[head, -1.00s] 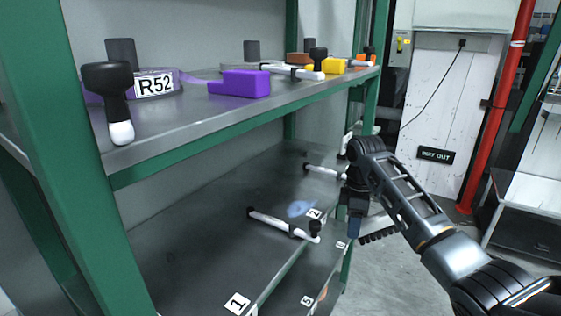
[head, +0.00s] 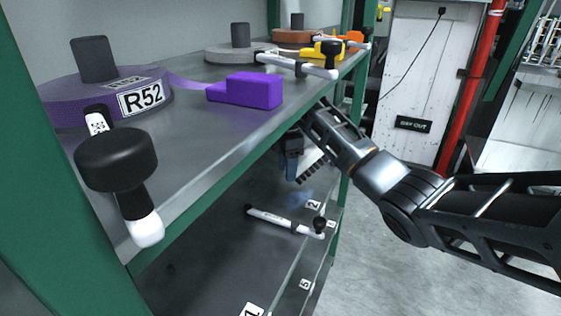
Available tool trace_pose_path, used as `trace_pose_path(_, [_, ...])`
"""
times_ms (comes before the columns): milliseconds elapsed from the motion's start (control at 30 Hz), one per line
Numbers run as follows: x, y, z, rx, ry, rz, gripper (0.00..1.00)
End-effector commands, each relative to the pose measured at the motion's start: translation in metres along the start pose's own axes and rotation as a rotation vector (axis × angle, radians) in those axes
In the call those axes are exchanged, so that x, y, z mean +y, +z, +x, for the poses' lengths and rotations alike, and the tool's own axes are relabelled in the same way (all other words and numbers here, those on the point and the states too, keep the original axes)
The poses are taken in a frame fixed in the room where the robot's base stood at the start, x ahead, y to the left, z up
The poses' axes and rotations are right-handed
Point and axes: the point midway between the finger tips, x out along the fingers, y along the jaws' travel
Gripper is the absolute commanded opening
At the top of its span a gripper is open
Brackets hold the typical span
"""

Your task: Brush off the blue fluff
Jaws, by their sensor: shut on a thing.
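The blue fluff (head: 303,198) is a faint blue patch on the lower shelf (head: 220,262), near the card marked 2 (head: 313,205). My gripper (head: 291,146) is under the front edge of the upper shelf, which partly hides it. It is shut on a brush (head: 309,170) with a pale body and a row of dark bristles. The brush hangs above and close to the fluff. I cannot tell whether the bristles touch it.
A white bar with black ends (head: 284,220) lies on the lower shelf in front of the fluff. The upper shelf (head: 205,150) holds a purple webbing roll (head: 65,100), a purple block (head: 253,90) and more rolls. A green post (head: 338,185) stands right.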

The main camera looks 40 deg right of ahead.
Motion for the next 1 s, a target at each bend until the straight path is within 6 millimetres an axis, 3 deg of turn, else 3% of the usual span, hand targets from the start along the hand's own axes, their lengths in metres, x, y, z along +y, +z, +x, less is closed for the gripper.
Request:
trace_pose_path(33, [0.005, -0.004, -0.014, -0.004, 0.023, -0.012, 0.0])
trace_pose_path(133, [0.005, -0.005, -0.01, -0.005, 0.023, -0.013, 0.0])
trace_pose_path(600, [0.004, -0.002, 0.042, -0.004, 0.017, -0.007, 0.0])
trace_pose_path(1000, [0.004, -0.002, 0.049, -0.003, 0.015, -0.005, 0.0])
